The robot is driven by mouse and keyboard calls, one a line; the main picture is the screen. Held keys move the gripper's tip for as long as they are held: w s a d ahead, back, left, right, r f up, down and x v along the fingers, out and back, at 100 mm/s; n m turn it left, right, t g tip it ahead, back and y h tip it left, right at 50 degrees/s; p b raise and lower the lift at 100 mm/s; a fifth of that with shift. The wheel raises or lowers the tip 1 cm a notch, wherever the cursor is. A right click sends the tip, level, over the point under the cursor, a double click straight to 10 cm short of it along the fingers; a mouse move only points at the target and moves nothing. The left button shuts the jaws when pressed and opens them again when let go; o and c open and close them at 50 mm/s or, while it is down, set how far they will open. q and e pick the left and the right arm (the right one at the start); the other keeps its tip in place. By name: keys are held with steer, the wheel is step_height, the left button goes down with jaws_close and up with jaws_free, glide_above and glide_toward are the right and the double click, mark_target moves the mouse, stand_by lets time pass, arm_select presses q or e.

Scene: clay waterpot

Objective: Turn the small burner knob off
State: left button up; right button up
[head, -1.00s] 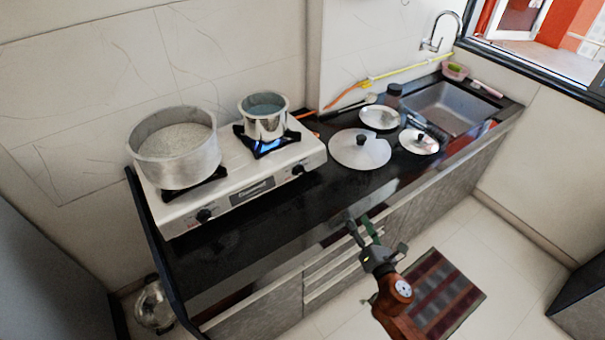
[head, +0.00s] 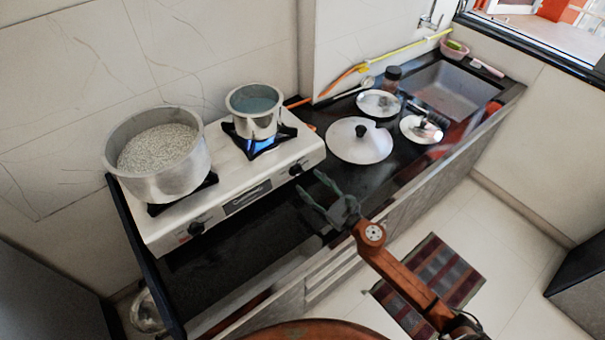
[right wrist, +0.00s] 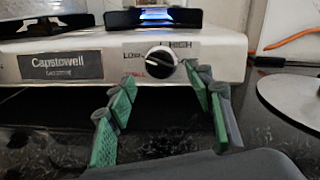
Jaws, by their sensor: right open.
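The white two-burner stove (head: 250,185) stands on the black counter. The small burner's knob (head: 296,170) is black with a white mark, on the right of the stove's front panel. In the right wrist view the knob (right wrist: 161,60) sits near the middle, with LOW and HIGH printed around it. A blue flame (head: 262,143) burns under the small pot (head: 254,112). My right gripper (head: 311,187) is open and empty, in front of the knob. In the right wrist view its green-padded fingers (right wrist: 160,104) are spread below and either side of the knob, apart from it. My left gripper is not in view.
A large pot (head: 158,170) with white contents stands on the left burner, above another knob (head: 196,229). A flat lid (head: 345,145) lies right of the stove. More lids, a jar (head: 392,74) and the sink (head: 455,92) are farther right.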

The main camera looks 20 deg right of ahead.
mark_target(298, 171)
steer(key=x, duration=0.4)
steer(key=shift+d+f, duration=0.1)
steer(key=shift+w, duration=0.3)
steer(key=c, duration=0.7)
steer(key=shift+c, duration=0.6)
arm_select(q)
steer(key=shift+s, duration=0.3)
arm_select(e)
steer(key=c, duration=0.3)
